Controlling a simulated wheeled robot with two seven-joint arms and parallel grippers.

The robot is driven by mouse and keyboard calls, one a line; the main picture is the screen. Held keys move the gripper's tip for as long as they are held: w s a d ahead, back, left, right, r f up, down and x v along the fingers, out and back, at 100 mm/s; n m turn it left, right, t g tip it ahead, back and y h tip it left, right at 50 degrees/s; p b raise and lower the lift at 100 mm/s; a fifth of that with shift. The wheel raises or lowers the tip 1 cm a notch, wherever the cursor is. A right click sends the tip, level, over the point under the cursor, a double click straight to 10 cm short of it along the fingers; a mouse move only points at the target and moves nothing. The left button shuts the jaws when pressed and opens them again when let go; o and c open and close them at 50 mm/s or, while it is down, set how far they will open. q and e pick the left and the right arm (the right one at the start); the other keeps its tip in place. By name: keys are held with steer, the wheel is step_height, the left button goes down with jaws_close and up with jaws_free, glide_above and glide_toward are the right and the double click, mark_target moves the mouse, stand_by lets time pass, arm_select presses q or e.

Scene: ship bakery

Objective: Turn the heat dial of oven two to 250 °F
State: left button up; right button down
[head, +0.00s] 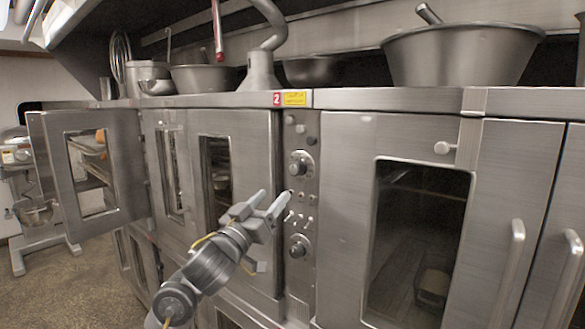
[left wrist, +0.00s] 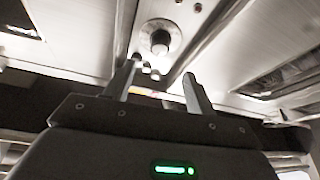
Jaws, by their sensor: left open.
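Oven two's control panel (head: 300,210) is a narrow steel strip below a red tag marked 2 (head: 277,98). It has an upper round dial (head: 301,163) and a lower round dial (head: 299,246), with small switches between them. The dial markings are too small to read. My left gripper (head: 273,199) is open and empty, in front of the panel's left edge, at a height between the two dials. In the left wrist view a dial (left wrist: 160,38) shows beyond the open left fingers (left wrist: 162,70), apart from them. I cannot tell which dial it is. My right gripper is not in view.
An oven door (head: 95,165) stands open at the left. A closed windowed door (head: 340,180) with a handle (head: 516,245) is right of the panel. Metal bowls (head: 460,58) stand on top of the ovens. A mixer (head: 28,190) stands at far left on the open floor (head: 75,285).

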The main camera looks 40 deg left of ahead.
mark_target(294, 171)
arm_select(q)
steer(key=p+x, duration=0.3)
steer(key=x, duration=0.6)
steer(key=shift+w+r, duration=0.2)
steer(key=shift+w+a+r, duration=0.15)
steer(key=shift+w, duration=0.5)
steer(key=shift+c, duration=0.4)
steer(key=c, duration=0.9)
